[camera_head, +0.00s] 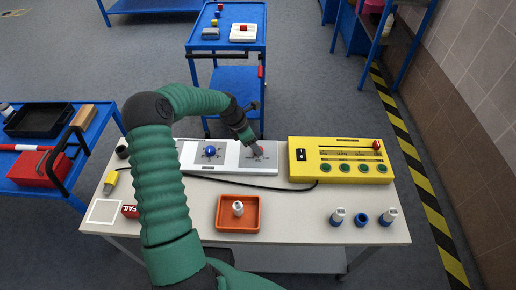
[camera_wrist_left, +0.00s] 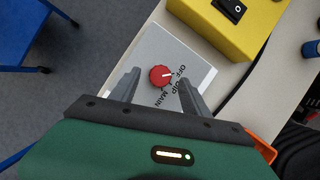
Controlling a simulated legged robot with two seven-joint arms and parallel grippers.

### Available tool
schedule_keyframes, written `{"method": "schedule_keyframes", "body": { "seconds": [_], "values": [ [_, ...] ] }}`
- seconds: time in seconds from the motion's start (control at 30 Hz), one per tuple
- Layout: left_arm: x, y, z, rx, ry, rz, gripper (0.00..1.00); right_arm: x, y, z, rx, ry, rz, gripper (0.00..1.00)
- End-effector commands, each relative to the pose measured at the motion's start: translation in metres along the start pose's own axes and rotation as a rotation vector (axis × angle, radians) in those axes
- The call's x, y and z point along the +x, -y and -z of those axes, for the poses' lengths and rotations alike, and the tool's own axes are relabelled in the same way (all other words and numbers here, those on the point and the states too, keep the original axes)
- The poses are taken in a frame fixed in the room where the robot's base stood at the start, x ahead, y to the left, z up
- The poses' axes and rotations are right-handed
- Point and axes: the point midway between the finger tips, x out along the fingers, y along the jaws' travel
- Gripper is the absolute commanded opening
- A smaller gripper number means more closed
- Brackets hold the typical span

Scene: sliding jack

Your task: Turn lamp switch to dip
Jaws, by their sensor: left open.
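The lamp switch is a red round knob (camera_wrist_left: 161,76) on a light grey panel (camera_wrist_left: 200,68) printed OFF, DIP and MAIN. Its white pointer line points toward OFF in the left wrist view. My left gripper (camera_wrist_left: 158,82) is open, with one finger on each side of the knob; I cannot tell whether either touches it. In the head view my left gripper (camera_head: 257,151) is over the right part of the white panel (camera_head: 230,170), mostly covering the red knob (camera_head: 258,147). My right gripper is not in view.
A yellow box (camera_head: 340,145) with a black switch stands right of the panel. A blue knob (camera_head: 210,151) is on the panel's left part. An orange tray (camera_head: 222,226) and several small cylinders (camera_head: 361,218) are on the table's front. A black cable crosses the table.

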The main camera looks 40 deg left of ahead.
Motion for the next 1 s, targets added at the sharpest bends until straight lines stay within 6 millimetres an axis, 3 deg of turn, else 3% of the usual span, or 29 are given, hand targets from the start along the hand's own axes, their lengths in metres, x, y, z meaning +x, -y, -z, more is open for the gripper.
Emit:
{"method": "schedule_keyframes", "body": {
  "seconds": [0.17, 0.47, 0.87, 1.0],
  "values": [
    [0.024, 0.001, -0.001, 0.001, 0.000, 0.000, 0.55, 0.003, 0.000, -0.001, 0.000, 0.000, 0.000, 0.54],
    [0.026, 0.001, -0.001, 0.002, -0.001, -0.002, 0.55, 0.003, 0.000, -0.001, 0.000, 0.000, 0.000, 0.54],
    [0.027, 0.000, 0.000, 0.000, -0.002, 0.000, 0.02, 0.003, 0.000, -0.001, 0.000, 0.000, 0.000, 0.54],
    [0.027, 0.000, 0.001, 0.000, -0.003, 0.000, 0.00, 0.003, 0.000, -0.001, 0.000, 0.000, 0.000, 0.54]
  ]
}}
